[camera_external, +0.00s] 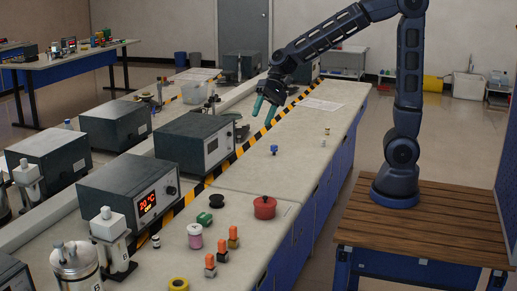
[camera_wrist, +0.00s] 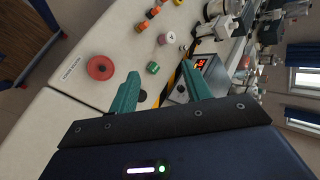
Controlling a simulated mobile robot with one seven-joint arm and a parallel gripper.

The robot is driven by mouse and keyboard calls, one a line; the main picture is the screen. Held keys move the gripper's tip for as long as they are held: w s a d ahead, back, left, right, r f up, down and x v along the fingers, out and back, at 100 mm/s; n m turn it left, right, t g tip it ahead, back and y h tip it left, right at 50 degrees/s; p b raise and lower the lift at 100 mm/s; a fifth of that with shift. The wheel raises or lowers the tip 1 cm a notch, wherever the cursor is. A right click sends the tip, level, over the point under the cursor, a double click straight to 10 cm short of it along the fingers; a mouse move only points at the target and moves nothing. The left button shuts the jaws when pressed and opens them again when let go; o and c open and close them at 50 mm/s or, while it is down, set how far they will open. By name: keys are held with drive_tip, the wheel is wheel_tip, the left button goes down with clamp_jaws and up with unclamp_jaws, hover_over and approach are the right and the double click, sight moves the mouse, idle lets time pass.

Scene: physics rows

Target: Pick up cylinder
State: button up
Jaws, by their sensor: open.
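A pink cylinder with a pale top (camera_external: 195,237) stands on the pale bench (camera_external: 268,180) near the front. My gripper (camera_external: 263,114) hangs above the bench farther back, away from the pink cylinder. Its teal fingers (camera_wrist: 160,71) are spread apart with nothing held between them.
Near the pink cylinder are a green block (camera_external: 204,218), a black round piece (camera_external: 217,200), a red pot-like object (camera_external: 264,208), orange-topped pieces (camera_external: 233,237) and a yellow ring (camera_external: 179,284). A small blue piece (camera_external: 274,149) stands mid-bench. Instrument boxes (camera_external: 135,190) line the left.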

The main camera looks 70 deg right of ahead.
drive_tip(key=w+a+f+m+y, duration=0.35)
drive_tip(key=w+a+f, duration=0.25)
drive_tip(key=w+a, duration=0.3)
drive_tip(key=m+t+y, duration=0.1)
drive_tip(key=m+t, duration=0.2)
drive_tip(key=m, duration=1)
hover_over(153, 249)
drive_tip(key=s+d, duration=0.3)
drive_tip(key=d, duration=0.6)
drive_tip(key=shift+n, duration=0.25)
drive_tip(key=f, duration=2.6)
drive_tip(key=shift+s+d+f, duration=0.2)
drive_tip(key=shift+x, duration=5.45)
drive_tip(key=shift+w+d+f, duration=0.1)
drive_tip(key=shift+f, duration=0.1)
drive_tip(key=shift+c, duration=0.2)
clamp_jaws()
